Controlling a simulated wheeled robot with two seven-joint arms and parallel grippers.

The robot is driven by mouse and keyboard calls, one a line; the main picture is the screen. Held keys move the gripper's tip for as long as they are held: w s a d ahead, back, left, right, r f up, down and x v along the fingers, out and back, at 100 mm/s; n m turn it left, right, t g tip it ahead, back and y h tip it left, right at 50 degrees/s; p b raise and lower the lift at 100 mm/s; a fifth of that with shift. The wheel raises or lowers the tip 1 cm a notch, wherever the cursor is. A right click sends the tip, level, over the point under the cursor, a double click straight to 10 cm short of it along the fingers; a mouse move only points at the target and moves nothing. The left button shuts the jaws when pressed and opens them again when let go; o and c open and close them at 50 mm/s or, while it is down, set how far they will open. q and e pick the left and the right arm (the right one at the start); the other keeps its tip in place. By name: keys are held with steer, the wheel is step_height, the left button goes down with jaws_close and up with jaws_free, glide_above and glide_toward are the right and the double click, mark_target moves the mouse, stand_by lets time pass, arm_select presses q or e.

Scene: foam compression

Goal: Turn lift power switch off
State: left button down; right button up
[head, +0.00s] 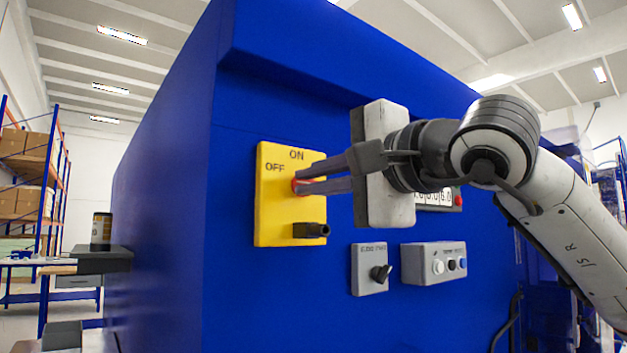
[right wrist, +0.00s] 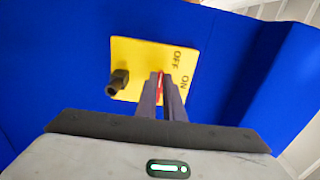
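The lift power switch is a yellow plate (head: 276,222) marked ON and OFF on the blue machine wall, with a red handle (head: 296,186) near its middle. In the right wrist view the red handle (right wrist: 161,84) shows as a thin strip between my fingers, near the OFF label. My right gripper (head: 302,186) reaches in from the right, its two dark fingers closed around the red handle. The fingers (right wrist: 160,88) hide much of the handle, so its exact turn is hard to tell. My left gripper is in neither view.
A black knob (head: 311,230) juts from the yellow plate's lower right. Below are a grey box with a black rotary switch (head: 369,268) and a grey button box (head: 434,263). A digital display (head: 433,199) is partly behind my gripper. Shelving with boxes (head: 28,172) stands far left.

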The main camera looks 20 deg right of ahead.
steer(key=o, duration=0.4)
steer(key=shift+s, duration=0.1)
steer(key=b+v, duration=0.1)
steer(key=v, duration=0.9)
steer(key=shift+s, duration=0.1)
